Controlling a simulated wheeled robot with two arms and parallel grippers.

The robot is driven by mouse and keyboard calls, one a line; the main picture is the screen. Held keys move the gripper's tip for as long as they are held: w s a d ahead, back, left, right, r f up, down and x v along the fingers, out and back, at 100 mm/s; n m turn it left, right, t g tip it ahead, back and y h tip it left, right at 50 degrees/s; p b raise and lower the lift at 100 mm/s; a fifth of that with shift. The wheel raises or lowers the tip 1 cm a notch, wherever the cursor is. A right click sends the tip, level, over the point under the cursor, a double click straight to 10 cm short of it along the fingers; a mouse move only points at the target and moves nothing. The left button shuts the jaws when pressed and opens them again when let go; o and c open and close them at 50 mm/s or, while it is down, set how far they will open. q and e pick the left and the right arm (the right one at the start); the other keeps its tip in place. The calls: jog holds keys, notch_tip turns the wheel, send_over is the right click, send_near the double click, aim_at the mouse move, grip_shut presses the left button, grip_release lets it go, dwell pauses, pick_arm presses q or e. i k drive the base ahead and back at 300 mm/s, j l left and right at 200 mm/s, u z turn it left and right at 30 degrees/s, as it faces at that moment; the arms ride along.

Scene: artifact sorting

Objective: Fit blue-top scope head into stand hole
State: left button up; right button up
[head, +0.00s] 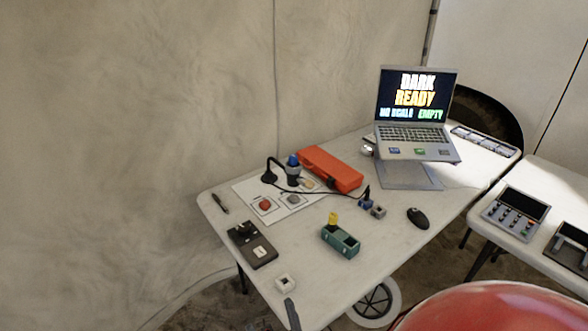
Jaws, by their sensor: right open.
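The blue-top scope head (293,166) is upright on the white sheet, its blue cap above a dark body. A black curved stand (269,176) is just to its left; I cannot tell whether they touch. No stand hole can be made out there. A teal block (341,241) with openings stands nearer the front, with a yellow-topped piece (333,219) at its back left. A dark grey tip (291,312) at the bottom edge seems to be my right gripper, open, well apart from the scope head; most of it is out of frame. My left gripper is not in view.
An orange case (331,169) lies behind the sheet. A laptop (416,110) on a riser, a mouse (418,218) and a small blue part (367,204) are to the right. A dark box (252,244) and a white cube (285,283) are at front left.

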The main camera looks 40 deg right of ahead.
aim_at(343, 241)
jog(key=z, duration=1.4)
jog(key=i+j+z, duration=0.2)
jog(key=j, duration=0.15)
jog(key=j+z, duration=0.15)
jog(key=j, duration=0.2)
jog(key=k, duration=0.05)
